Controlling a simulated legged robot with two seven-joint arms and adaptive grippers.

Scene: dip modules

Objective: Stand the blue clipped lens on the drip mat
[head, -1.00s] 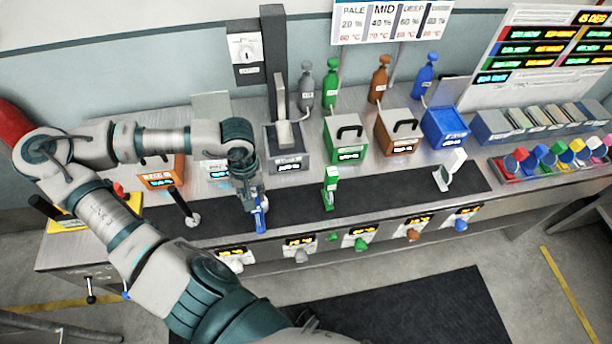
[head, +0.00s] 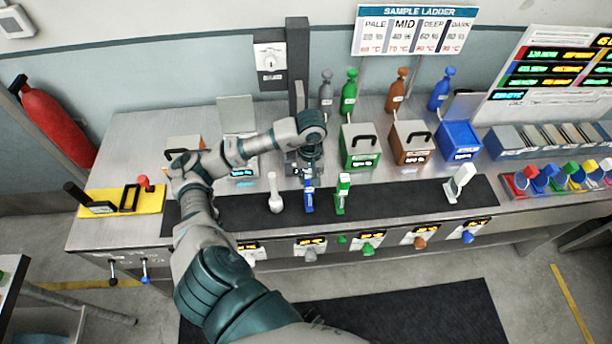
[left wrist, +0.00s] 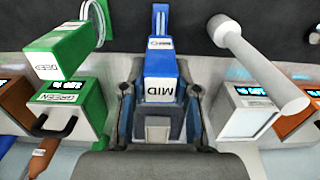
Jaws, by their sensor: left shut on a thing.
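The blue clipped lens (head: 309,197), a slim blue piece with a white label, is upright over the dark drip mat (head: 400,196). My left gripper (head: 310,174) is shut on its upper part. In the left wrist view the blue lens (left wrist: 163,68) shows a "MID" label between the fingers. I cannot tell whether its foot touches the mat. A green clipped lens (head: 343,192) with a "DEEP" label stands just to its right, apart from it. My right gripper is not in view.
A white round-ended rod (head: 275,195) stands close on the left of the blue lens. A white piece (head: 459,184) stands far right on the mat. Green (head: 360,147), brown (head: 411,143) and blue (head: 458,141) boxes line the back. The mat between the green lens and white piece is clear.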

